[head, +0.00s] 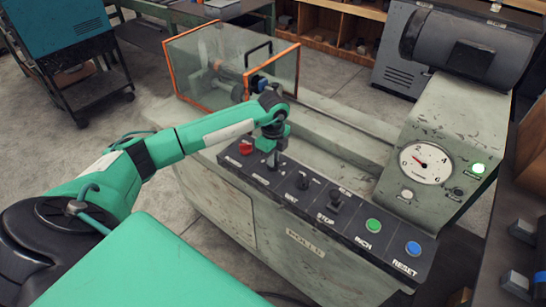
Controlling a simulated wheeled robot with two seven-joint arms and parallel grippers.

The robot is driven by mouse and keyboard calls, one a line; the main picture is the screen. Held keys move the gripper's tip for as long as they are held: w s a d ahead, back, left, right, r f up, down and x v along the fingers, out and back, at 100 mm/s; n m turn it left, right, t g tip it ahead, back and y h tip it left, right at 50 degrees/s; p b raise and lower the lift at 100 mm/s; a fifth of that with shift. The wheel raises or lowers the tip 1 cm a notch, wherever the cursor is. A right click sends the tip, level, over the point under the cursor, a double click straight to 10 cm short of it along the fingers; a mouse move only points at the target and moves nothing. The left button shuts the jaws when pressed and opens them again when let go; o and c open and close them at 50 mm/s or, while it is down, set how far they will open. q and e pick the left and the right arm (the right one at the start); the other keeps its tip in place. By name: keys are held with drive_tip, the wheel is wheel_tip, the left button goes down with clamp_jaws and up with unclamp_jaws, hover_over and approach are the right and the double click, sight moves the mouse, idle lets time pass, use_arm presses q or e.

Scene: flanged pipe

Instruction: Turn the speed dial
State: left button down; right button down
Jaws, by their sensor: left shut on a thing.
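A black control panel (318,222) runs along the front of the grey-green machine. My left gripper (272,160) points down at the panel's left part. It is shut on a small dial there, which the fingers mostly hide; I cannot read its label. A red knob (246,148) sits just left of the fingers. Black knobs (336,207) stand to the right, then a green button (374,225) and a blue button (413,248). A round white gauge (425,163) with a red needle is on the sloped housing at the right. My right gripper is out of view.
A clear guard box with orange edges (180,70) stands on the machine behind my left wrist. A blue cabinet on a black cart (72,70) is at the upper left. The space above the panel's right half is free.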

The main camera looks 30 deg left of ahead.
use_arm(q)
drive_tip(key=shift+r, duration=0.1)
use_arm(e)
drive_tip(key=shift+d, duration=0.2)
use_arm(q)
drive_tip(key=c, duration=1.5)
unclamp_jaws()
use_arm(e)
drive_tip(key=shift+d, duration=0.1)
